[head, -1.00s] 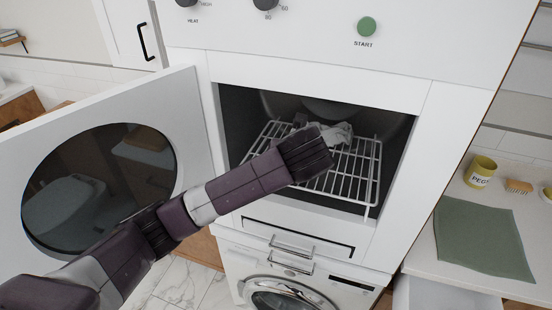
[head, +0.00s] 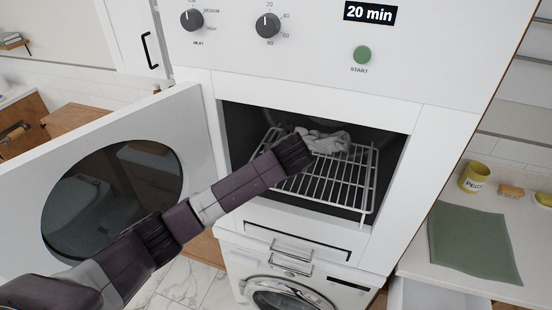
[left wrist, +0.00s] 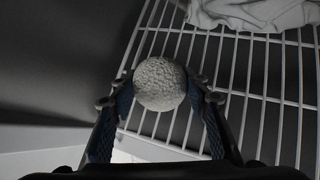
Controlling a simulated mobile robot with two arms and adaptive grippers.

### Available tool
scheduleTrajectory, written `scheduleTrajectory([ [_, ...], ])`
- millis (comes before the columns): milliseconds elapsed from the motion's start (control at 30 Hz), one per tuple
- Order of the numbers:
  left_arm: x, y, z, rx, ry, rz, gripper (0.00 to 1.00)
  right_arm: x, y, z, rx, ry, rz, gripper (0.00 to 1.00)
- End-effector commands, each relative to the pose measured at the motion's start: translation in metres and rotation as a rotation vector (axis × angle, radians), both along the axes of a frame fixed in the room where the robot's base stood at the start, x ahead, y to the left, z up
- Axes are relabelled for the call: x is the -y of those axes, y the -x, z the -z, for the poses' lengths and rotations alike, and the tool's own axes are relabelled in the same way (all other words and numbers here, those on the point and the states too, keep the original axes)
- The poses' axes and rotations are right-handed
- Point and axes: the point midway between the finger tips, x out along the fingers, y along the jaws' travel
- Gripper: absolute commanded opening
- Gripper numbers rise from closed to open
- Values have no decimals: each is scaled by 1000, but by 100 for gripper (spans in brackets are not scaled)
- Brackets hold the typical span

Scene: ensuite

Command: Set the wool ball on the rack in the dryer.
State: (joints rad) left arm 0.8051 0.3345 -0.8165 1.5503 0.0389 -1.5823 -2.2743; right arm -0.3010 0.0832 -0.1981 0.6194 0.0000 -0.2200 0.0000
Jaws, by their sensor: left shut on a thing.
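The wool ball (left wrist: 160,84) is a pale, rough ball held between the two blue-padded fingers of my left gripper (left wrist: 160,92) in the left wrist view. The ball is over the near part of the white wire rack (left wrist: 262,98); I cannot tell whether it touches the wires. In the head view the rack (head: 345,183) sits inside the open dryer (head: 415,118). My left arm reaches through the opening there, and its wrist hides the fingers and the ball. My right gripper is not in view.
A crumpled pale cloth (head: 325,141) lies on the rack's back part. The dryer door (head: 200,125) stands open at the left. A washing machine (head: 285,280) is below. At the right, a counter holds a green cloth (head: 470,240) and a yellow peg pot (head: 474,178).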

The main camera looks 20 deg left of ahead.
Motion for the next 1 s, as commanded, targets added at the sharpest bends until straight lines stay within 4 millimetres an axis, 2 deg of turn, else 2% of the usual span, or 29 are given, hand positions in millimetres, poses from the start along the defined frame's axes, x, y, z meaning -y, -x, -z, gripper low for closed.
scheduleTrajectory([
  [167, 0, 0, 3, 0, -1, 0, 23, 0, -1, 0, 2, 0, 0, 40],
  [200, 0, 0, 4, -1, -1, 0, 44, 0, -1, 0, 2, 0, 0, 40],
  [367, 0, 0, 3, -1, 0, 0, 61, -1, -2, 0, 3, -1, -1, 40],
  [700, 1, 0, -2, 1, 1, 0, 61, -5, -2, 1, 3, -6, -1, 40],
  [1000, 16, 30, -31, 5, 1, 3, 61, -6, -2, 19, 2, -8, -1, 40],
])
